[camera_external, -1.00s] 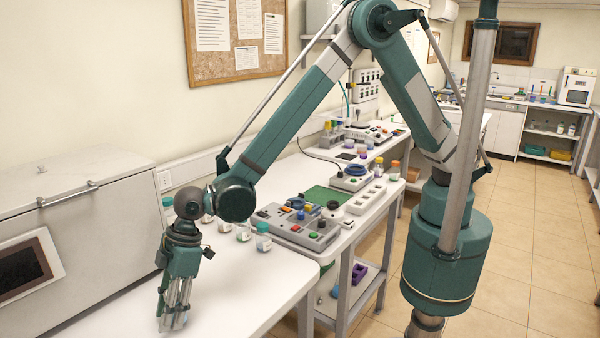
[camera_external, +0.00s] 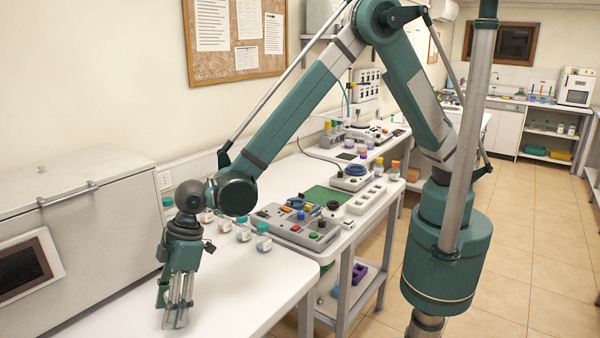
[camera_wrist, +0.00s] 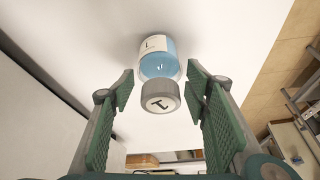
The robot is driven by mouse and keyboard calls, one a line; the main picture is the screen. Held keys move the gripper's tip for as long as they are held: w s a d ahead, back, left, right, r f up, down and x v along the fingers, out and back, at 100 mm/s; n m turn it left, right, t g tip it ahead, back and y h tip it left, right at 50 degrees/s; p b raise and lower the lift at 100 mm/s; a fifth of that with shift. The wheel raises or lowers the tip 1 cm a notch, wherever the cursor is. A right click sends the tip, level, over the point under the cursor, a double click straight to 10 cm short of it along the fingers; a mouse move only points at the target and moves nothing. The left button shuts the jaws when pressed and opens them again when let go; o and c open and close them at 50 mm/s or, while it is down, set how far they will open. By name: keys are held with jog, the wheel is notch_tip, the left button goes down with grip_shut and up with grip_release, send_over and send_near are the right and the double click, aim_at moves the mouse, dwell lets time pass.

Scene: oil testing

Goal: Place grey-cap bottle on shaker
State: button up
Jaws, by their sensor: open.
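The grey-cap bottle shows in the wrist view, with its grey cap (camera_wrist: 160,97) toward the camera and its clear body of light blue liquid (camera_wrist: 158,64) and white label beyond. My gripper (camera_wrist: 161,80) is open, with one green-padded finger on each side of the bottle; gaps show between the fingers and the cap. In the external view my gripper (camera_external: 177,312) points down low over the front of the white table. The bottle is hard to make out there behind the fingers. A grey device with a blue round top (camera_external: 356,183) stands farther back; I cannot tell whether it is the shaker.
Several teal-capped bottles, one nearest the front (camera_external: 263,238), stand behind my gripper. A grey button panel (camera_external: 295,224) stands beyond them. A large white chest (camera_external: 80,240) borders the table on the left. The table front (camera_external: 235,290) is clear.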

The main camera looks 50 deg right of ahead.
jog(key=shift+v, duration=5.25)
jog(key=w+d+r+m+t, duration=0.15)
jog(key=w+d+r, duration=0.35)
jog(key=d, duration=0.5)
jog(key=w+d+r+m, duration=0.2)
jog(key=w+d+r, duration=0.35)
jog(key=d, duration=0.45)
jog(key=w+d+r+m+t, duration=0.1)
jog(key=d+r+m, duration=0.15)
jog(key=d, duration=0.85)
jog(key=w+d+r+m+t, duration=0.1)
jog(key=d+r, duration=0.3)
jog(key=d, duration=0.7)
jog(key=s+d+r+m+t+h, duration=0.1)
jog(key=s+d+m, duration=0.1)
jog(key=d, duration=0.7)
jog(key=s+d+r+m+t+h, duration=0.1)
jog(key=s+d+r+m, duration=0.15)
jog(key=d, duration=0.75)
jog(key=s+d+f+m+h, duration=0.1)
jog(key=s+d+f+m, duration=0.1)
jog(key=s+d, duration=0.4)
jog(key=s+d+f+m+t+h, duration=0.1)
jog(key=s+d, duration=0.5)
jog(key=d, duration=0.6)
jog(key=shift+d+f+m+h, duration=0.3)
jog(key=shift+f+m, duration=0.1)
jog(key=shift+m, duration=0.15)
